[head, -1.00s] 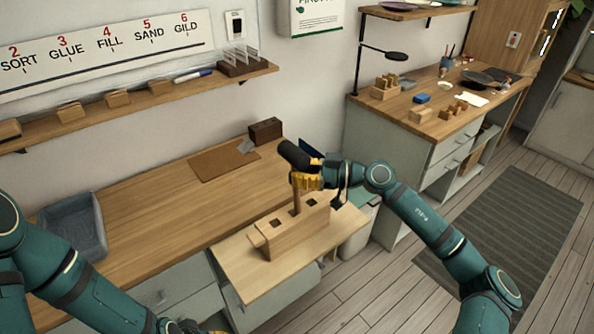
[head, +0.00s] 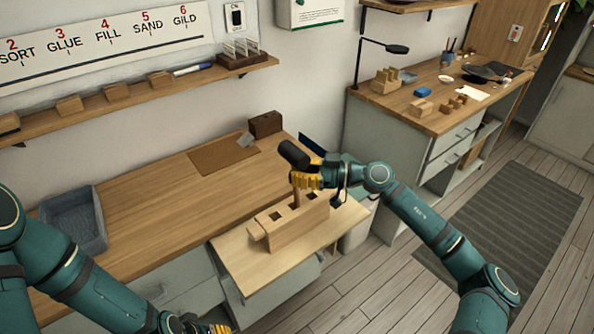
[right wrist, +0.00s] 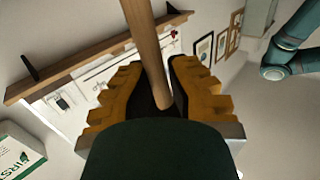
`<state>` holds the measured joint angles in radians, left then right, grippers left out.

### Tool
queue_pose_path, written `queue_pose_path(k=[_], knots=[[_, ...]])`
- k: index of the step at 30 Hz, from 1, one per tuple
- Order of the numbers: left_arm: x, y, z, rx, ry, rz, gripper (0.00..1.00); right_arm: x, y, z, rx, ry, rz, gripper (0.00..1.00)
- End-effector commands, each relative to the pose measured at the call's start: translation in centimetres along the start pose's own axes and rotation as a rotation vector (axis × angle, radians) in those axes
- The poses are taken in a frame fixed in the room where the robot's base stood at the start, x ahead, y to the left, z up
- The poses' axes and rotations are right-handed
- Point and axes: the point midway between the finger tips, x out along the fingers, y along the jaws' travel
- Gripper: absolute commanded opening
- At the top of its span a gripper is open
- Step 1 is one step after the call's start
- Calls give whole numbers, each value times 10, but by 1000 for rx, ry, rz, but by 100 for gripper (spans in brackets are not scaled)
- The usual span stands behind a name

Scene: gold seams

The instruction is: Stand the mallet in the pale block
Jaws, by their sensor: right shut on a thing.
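The mallet has a black head (head: 293,154) and a wooden handle, which also shows between the fingers in the right wrist view (right wrist: 147,45). My right gripper (head: 306,179) is shut on the handle just below the head. The handle points down, head uppermost, over the middle of the pale block (head: 300,230). Its lower end meets the block's top near the middle hole; how deep it sits cannot be told. Square holes show on either side. My left gripper (head: 208,328) is partly cut off at the bottom edge, and its opening cannot be judged.
The block stands on a light board (head: 240,265) at the bench's front. A grey tray (head: 75,222), a brown mat (head: 222,157) and a dark box (head: 265,124) are on the wooden bench. Much of the bench between them is clear. A second worktop (head: 420,110) stands at the right.

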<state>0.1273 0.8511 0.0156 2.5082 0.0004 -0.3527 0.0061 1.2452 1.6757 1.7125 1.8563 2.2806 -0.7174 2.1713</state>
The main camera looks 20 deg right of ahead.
Motion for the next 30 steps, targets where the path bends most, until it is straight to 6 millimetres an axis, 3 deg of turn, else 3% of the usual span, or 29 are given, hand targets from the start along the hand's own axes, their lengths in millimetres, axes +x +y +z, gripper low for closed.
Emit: queue_pose_path(k=[13, 14, 15, 16, 30], knots=[[0, 0, 0, 0, 0, 0, 42, 0, 0, 1, 0, 1, 0, 0], [0, 0, 0, 0, 0, 0, 42, 0, 0, 1, 0, 1, 0, 25], [0, 0, 0, 0, 0, 0, 42, 0, 0, 1, 0, 1, 0, 39], [0, 0, 0, 0, 0, 0, 42, 0, 0, 1, 0, 1, 0, 41], [0, 0, 0, 0, 0, 0, 42, 0, 0, 1, 0, 0, 0, 41]])
